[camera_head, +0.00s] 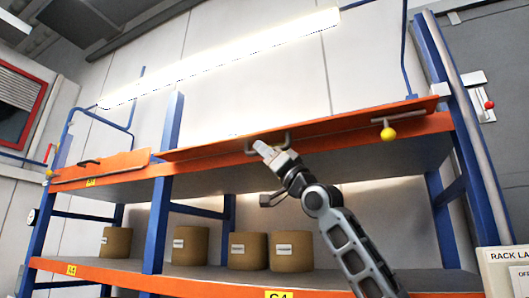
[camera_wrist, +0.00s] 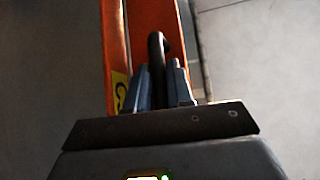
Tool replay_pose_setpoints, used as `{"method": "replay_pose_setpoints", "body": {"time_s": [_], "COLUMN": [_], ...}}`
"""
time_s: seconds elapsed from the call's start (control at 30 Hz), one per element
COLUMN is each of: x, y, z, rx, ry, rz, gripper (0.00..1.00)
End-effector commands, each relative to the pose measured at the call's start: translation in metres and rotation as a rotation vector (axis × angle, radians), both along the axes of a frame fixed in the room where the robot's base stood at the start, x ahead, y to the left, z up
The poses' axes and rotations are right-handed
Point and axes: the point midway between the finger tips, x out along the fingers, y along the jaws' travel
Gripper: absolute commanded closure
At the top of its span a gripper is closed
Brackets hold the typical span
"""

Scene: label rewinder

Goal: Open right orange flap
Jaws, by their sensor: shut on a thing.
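The right orange flap (camera_head: 340,122) is a long panel along the top beam of the blue and orange rack in the head view. It looks tilted up, its upper edge standing off the beam. My gripper (camera_head: 268,151) is at the flap's handle, left of the flap's middle. In the wrist view, my gripper (camera_wrist: 162,85) is shut on the dark handle (camera_wrist: 156,47), with a finger on each side of it. The fingertips are small and partly hidden in the head view.
A left orange flap (camera_head: 105,167) with a dark handle is on the same beam. A yellow ball knob (camera_head: 388,134) hangs at the right. Several brown rolls (camera_head: 292,250) stand on the lower shelf. A blue upright (camera_head: 163,190) divides the rack.

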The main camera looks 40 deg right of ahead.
Motion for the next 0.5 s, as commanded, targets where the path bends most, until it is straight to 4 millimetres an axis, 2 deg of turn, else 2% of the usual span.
{"method": "replay_pose_setpoints", "body": {"time_s": [0.5], "x": [-0.003], "y": [0.013], "z": [0.022], "rx": [0.225], "ry": [0.078], "rz": [0.007], "gripper": [1.00]}}
